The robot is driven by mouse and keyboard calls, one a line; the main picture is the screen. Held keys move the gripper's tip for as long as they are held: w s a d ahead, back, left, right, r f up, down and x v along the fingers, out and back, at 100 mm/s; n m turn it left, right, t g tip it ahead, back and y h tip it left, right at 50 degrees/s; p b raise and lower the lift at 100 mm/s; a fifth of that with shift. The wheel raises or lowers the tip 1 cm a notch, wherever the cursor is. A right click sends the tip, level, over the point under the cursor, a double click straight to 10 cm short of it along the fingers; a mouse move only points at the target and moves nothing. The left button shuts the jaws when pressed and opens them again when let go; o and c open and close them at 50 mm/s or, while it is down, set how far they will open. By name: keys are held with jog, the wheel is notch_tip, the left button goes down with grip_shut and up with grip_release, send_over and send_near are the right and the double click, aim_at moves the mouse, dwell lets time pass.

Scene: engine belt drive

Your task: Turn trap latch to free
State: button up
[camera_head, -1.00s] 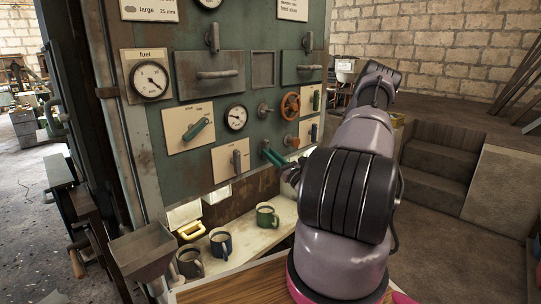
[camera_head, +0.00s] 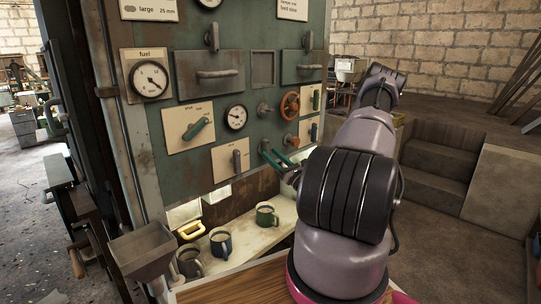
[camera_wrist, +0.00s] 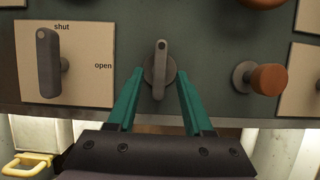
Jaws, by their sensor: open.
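A small grey lever latch (camera_wrist: 160,66) on a round base stands upright on the green panel in the wrist view. I take it for the trap latch; no label for it shows. My gripper (camera_wrist: 160,74) is open, with one green finger on each side of the latch and a visible gap to each. Whether the fingertips reach past its face cannot be told. In the head view my gripper (camera_head: 268,152) is at the lower right of the panel, and I cannot make out the latch there.
A shut/open lever (camera_wrist: 47,62) on a cream plate is left of the latch. An orange knob (camera_wrist: 268,79) is close on the right. Below are a shelf with mugs (camera_head: 221,244) and a yellow handle (camera_head: 191,230).

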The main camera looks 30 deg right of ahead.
jog(key=v, duration=0.9)
jog(key=shift+s, duration=0.2)
jog(key=shift+f, duration=0.15)
